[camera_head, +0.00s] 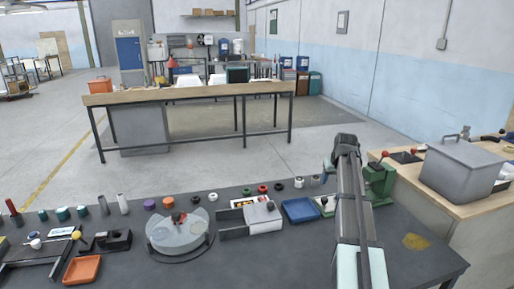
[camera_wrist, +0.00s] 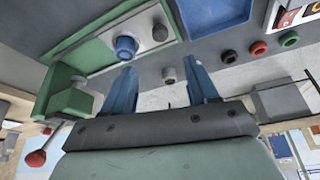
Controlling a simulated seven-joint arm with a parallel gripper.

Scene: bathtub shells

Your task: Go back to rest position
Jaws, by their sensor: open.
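My gripper (camera_head: 327,172) is raised over the right part of the dark workbench (camera_head: 330,262) in the head view, mostly hidden by my own arm. In the wrist view my gripper's (camera_wrist: 160,68) two blue fingers stand well apart with nothing held between them. A green press-like fixture (camera_head: 381,180) with a red-knobbed lever stands just to the right of my arm. It also shows in the wrist view as a green fixture (camera_wrist: 66,98) on the left, with a blue round part (camera_wrist: 125,47) beyond the left finger.
A blue tray (camera_head: 301,210) lies left of my arm. Further left are a grey box fixture (camera_head: 236,224), a round grey turntable (camera_head: 165,236), an orange tray (camera_head: 82,269) and several small parts. A grey bin (camera_head: 462,172) stands on the side table at right.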

